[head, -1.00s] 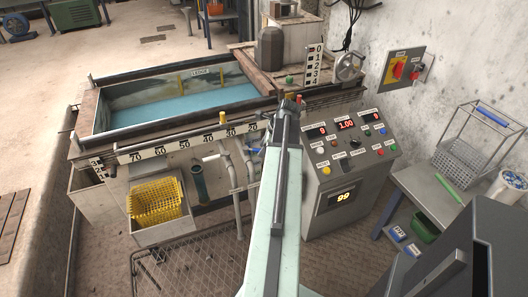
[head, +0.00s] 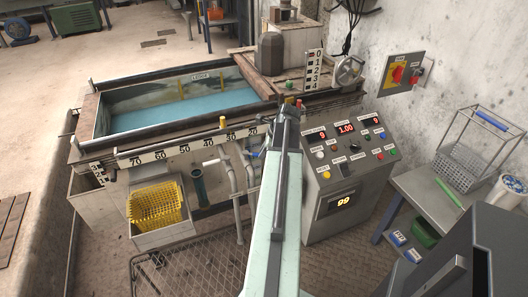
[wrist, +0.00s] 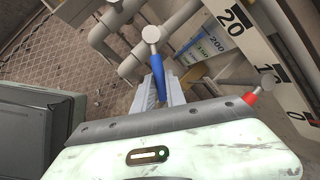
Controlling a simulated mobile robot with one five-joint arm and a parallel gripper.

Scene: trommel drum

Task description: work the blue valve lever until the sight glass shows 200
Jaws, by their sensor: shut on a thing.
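The blue valve lever (wrist: 158,72) hangs from a round pale valve head on the pipes in the wrist view. My gripper (wrist: 160,92) has its two grey fingers on either side of the lever's lower end and is shut on it. A bit of blue by the pipes (head: 257,154) shows in the head view just left of my arm, which hides the fingers there. A sight-glass scale (wrist: 211,45) with marks 200 and 150 stands right of the lever; I cannot make out its level.
White pipes (wrist: 125,42) run close to the lever. A control panel (head: 346,150) stands right of my arm, and a yellow basket (head: 156,205) sits left.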

